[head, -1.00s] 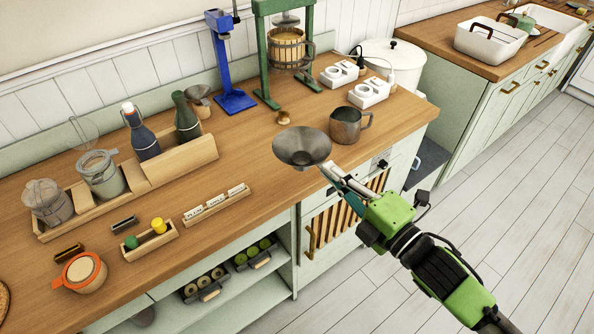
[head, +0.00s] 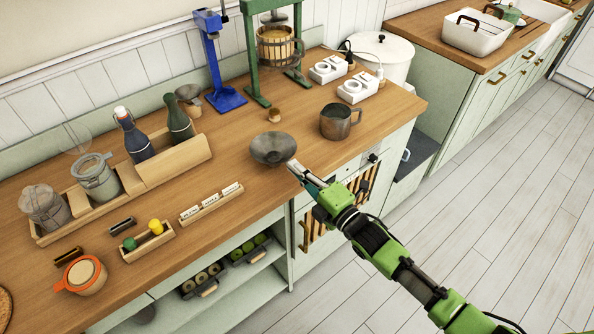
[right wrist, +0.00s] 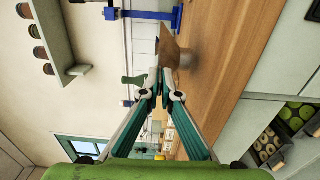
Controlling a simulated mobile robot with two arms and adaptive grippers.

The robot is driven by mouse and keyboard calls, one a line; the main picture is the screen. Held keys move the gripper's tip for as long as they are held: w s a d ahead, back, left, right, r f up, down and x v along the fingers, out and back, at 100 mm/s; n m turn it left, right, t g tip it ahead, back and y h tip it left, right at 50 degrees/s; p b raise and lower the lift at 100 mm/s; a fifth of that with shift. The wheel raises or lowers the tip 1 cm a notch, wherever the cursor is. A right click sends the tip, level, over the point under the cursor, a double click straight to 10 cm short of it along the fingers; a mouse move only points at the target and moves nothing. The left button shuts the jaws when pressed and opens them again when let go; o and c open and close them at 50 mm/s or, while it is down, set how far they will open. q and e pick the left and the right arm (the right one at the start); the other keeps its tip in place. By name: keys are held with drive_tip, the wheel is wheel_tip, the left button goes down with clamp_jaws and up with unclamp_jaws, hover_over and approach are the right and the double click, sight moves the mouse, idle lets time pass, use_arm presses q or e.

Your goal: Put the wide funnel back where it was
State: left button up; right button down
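The wide funnel (head: 272,150) is a grey metal cone, mouth up, over the counter left of the metal jug. My right gripper (head: 293,166) is at its near right rim, with the fingers closed together on it. In the right wrist view the funnel (right wrist: 170,45) shows nearly side-on just beyond the fingertips (right wrist: 160,75). I cannot tell whether its spout touches the counter. My left gripper is not in view.
The metal jug (head: 340,121) and a small wooden knob (head: 274,116) stand close by on the wooden counter (head: 235,145). Label rack (head: 211,203) and bottle rack (head: 175,168) are to the left. Blue stand (head: 215,65) and green press (head: 250,55) are behind.

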drive_tip(key=shift+f, duration=0.65)
drive_tip(key=shift+f, duration=0.15)
drive_tip(key=c, duration=2.3)
unclamp_jaws()
